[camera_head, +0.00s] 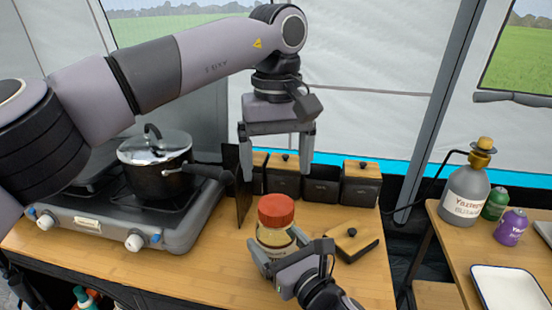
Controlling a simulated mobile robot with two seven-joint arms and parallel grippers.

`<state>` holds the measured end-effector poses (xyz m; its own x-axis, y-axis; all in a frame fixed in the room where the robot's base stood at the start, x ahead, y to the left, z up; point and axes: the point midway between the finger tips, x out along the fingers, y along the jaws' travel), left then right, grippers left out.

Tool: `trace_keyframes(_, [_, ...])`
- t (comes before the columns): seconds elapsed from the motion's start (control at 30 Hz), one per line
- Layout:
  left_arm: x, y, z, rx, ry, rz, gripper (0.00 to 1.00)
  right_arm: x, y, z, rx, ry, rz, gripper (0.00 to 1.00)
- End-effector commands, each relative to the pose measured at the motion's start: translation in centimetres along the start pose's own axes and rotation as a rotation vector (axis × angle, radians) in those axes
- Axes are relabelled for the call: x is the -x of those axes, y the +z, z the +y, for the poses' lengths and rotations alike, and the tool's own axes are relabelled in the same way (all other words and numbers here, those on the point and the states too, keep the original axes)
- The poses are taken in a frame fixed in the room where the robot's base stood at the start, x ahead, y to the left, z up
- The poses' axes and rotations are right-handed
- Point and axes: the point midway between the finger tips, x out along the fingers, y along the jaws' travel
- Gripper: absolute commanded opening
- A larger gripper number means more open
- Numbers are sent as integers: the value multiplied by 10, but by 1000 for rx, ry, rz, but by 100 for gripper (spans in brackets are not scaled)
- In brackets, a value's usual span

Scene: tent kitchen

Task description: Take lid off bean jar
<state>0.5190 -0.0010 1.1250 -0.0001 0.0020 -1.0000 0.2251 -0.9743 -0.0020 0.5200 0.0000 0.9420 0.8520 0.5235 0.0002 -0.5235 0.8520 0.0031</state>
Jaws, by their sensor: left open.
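The bean jar (272,238) is a clear jar with a pale label and brown contents, standing near the middle of the wooden table. Its red lid (276,210) sits on top. My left gripper (276,170) is open and empty, pointing down, with its fingertips above and slightly behind the lid, apart from it. My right gripper (278,249) comes from the front with one finger on each side of the jar's body, and looks closed on it. The jar's lower part is hidden behind the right gripper.
A gas stove (120,225) with a lidded pot (158,178) stands at left; the pot's handle points toward the jar. Black canisters (361,187), some with wooden lids, line the back. A wooden-topped black piece (355,242) lies right of the jar. A side table (450,240) holds bottles.

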Motion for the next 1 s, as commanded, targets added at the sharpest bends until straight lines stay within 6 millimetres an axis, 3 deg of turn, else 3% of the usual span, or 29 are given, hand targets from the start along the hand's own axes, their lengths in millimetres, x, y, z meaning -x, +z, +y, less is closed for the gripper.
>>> trace_keyframes(0.2, [0,-1,0,-278,2,-1,87,0,-1,0,-2,0,3,0])
trace_keyframes(0.47, [-2,-1,-1,-418,2,-1,87,0,-1,0,-2,0,3,0])
trace_keyframes(1.0, [-73,-1,-1,-424,1,-2,87,0,-1,0,-2,0,3,0])
